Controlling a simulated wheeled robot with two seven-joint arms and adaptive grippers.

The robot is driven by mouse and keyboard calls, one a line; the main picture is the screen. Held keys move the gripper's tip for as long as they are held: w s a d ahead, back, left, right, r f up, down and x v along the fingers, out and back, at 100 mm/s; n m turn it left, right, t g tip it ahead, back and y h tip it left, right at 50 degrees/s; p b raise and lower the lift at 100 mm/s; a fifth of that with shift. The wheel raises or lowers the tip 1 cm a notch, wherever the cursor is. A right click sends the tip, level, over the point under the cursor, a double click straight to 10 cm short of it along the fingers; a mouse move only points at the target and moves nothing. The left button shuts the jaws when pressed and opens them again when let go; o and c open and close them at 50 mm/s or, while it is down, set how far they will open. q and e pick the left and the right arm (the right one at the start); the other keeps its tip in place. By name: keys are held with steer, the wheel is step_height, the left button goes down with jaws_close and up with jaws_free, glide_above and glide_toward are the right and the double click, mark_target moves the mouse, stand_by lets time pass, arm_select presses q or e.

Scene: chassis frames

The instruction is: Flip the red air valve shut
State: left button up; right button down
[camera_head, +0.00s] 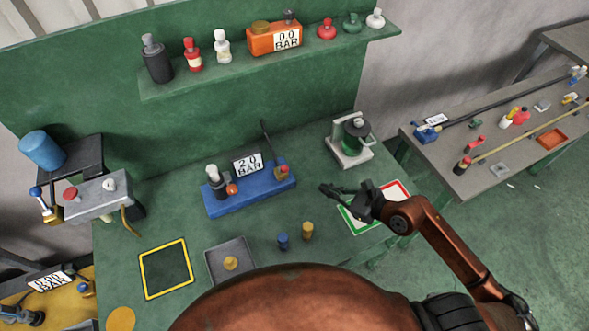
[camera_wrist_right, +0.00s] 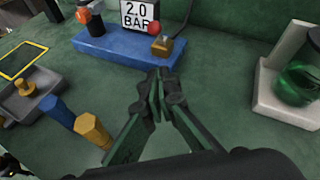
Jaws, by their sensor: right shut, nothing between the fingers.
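A blue base (camera_head: 250,194) stands on the green bench with a white "2.0 BAR" display (camera_head: 248,165). At its right end sits a small brass fitting (camera_wrist_right: 162,46) with a red knob (camera_wrist_right: 153,23), apparently the red air valve (camera_head: 282,169). Near its left end are a dark and white fitting (camera_head: 215,182) and an orange-red knob (camera_head: 231,188). My right gripper (camera_head: 327,189) is shut and empty, to the right of the blue base. In the right wrist view its fingertips (camera_wrist_right: 160,76) appear just below the brass fitting, apart from it. My left gripper is not in view.
A scale-like stand with a green jar (camera_head: 352,137) is behind my right gripper. Blue (camera_head: 283,240) and yellow (camera_head: 307,230) pegs and a grey tray (camera_head: 214,263) stand in front. A thin black rod (camera_head: 265,135) rises behind the base. A green-and-red outlined card (camera_head: 352,221) lies under my right arm.

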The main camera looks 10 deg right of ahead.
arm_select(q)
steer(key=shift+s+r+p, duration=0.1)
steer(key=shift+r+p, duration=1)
arm_select(e)
glide_toward(283, 169)
steer(key=w+a+f, duration=0.1)
steer(key=w+f, duration=0.3)
steer(key=f, duration=0.1)
steer(key=shift+a+f, duration=0.2)
steer(key=shift+a, duration=0.1)
steer(key=shift+w, duration=0.15)
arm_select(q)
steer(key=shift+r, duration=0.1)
arm_select(e)
steer(key=shift+r, duration=0.1)
